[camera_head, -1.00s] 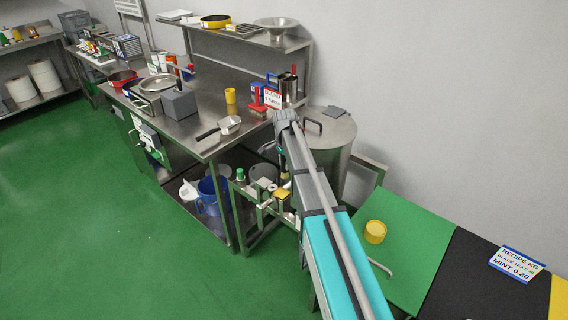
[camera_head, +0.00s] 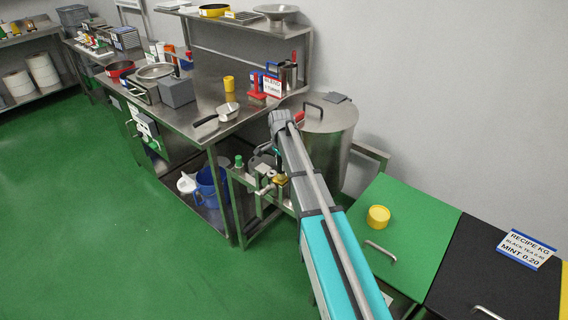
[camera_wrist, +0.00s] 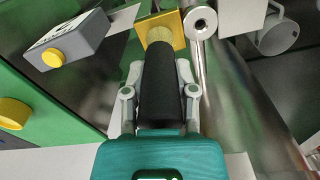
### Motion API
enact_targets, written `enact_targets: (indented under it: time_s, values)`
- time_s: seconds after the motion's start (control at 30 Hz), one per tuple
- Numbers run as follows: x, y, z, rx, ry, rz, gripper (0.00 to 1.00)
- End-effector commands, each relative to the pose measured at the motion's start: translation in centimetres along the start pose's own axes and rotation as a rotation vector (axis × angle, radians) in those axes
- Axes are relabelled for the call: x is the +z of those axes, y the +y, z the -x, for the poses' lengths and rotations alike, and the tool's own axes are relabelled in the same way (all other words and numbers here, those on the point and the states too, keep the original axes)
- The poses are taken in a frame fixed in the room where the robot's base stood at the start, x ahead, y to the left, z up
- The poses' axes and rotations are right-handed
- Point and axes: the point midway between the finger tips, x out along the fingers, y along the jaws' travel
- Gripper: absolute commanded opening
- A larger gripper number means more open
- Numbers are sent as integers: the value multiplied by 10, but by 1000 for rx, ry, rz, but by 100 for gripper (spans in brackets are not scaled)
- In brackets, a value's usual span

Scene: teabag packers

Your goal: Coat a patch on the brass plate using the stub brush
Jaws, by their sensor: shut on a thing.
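The stub brush has a black handle (camera_wrist: 160,95) and short tan bristles (camera_wrist: 161,41). My gripper (camera_wrist: 160,76) is shut on the handle, with one finger on each side in the wrist view. The brass plate (camera_wrist: 148,22) is a small yellow square at the top of that view. The bristle end overlaps the plate there; I cannot tell whether it touches. No coated patch can be made out on the part of the plate that shows. In the head view, a small brass-coloured piece (camera_head: 281,180) shows on the low frame beside my arm; my gripper is not clearly seen there.
In the wrist view, a round pipe end (camera_wrist: 200,23) sits right of the plate and a grey box with a yellow knob (camera_wrist: 69,36) lies left. In the head view, a steel drum (camera_head: 328,145) stands behind my arm, and a green lid (camera_head: 425,235) lies right.

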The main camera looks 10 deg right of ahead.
Motion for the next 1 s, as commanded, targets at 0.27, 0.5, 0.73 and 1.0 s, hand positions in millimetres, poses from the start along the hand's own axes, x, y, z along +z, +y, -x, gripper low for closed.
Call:
enact_targets:
  time_s: [0.27,0.5,0.73,1.0]
  values:
    - [15,-3,0,0,0,0,0]
    - [7,-3,0,0,0,1,0]
    - [-8,0,0,0,0,2,0]
    - [-15,3,21,0,0,1,0]
